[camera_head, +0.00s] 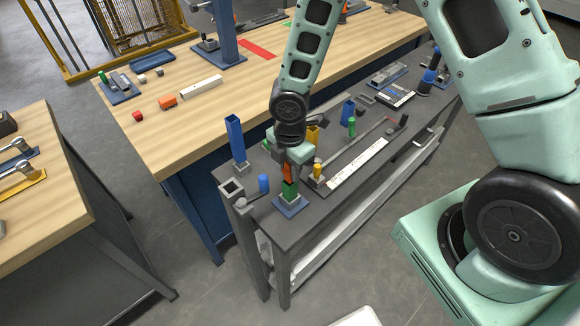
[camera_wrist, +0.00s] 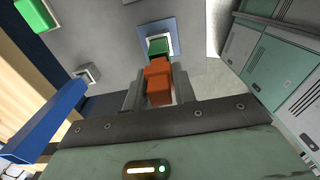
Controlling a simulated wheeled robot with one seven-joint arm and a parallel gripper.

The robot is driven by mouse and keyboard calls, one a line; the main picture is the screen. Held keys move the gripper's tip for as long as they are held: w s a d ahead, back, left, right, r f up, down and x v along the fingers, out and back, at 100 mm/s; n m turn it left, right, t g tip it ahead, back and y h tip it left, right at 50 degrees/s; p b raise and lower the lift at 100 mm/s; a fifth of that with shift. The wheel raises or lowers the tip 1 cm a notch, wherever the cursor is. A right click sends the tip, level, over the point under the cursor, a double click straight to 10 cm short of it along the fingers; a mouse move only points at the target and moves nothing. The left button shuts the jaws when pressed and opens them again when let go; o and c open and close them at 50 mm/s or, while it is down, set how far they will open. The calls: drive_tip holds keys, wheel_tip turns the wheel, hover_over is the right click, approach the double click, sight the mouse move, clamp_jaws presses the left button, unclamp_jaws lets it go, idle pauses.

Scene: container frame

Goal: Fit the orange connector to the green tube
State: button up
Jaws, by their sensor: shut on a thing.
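The green tube (camera_head: 289,189) stands upright on a blue square base (camera_head: 290,207) at the near end of the dark bench. My gripper (camera_head: 292,160) is above it, pointing down and shut on the orange connector (camera_head: 287,172). In the wrist view the orange connector (camera_wrist: 158,88) sits between the two fingers. The green tube (camera_wrist: 159,46) shows just beyond it, partly hidden by the connector. The connector is over the tube's top end, close to it or touching; I cannot tell whether it is seated.
A tall blue square post (camera_head: 235,138) and a short blue cylinder (camera_head: 263,184) stand left of the tube. A flat fixture with a white strip (camera_head: 358,163) and a yellow piece (camera_head: 317,170) lies to the right. A wooden table (camera_head: 140,130) runs behind.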

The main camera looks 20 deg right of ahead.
drive_tip(key=shift+f+b, duration=0.95)
drive_tip(key=shift+f, duration=0.2)
idle(0.4)
drive_tip(key=o, duration=1.6)
drive_tip(key=shift+r, duration=0.15)
drive_tip(key=shift+r+p, duration=3.3)
drive_tip(key=shift+r, duration=0.15)
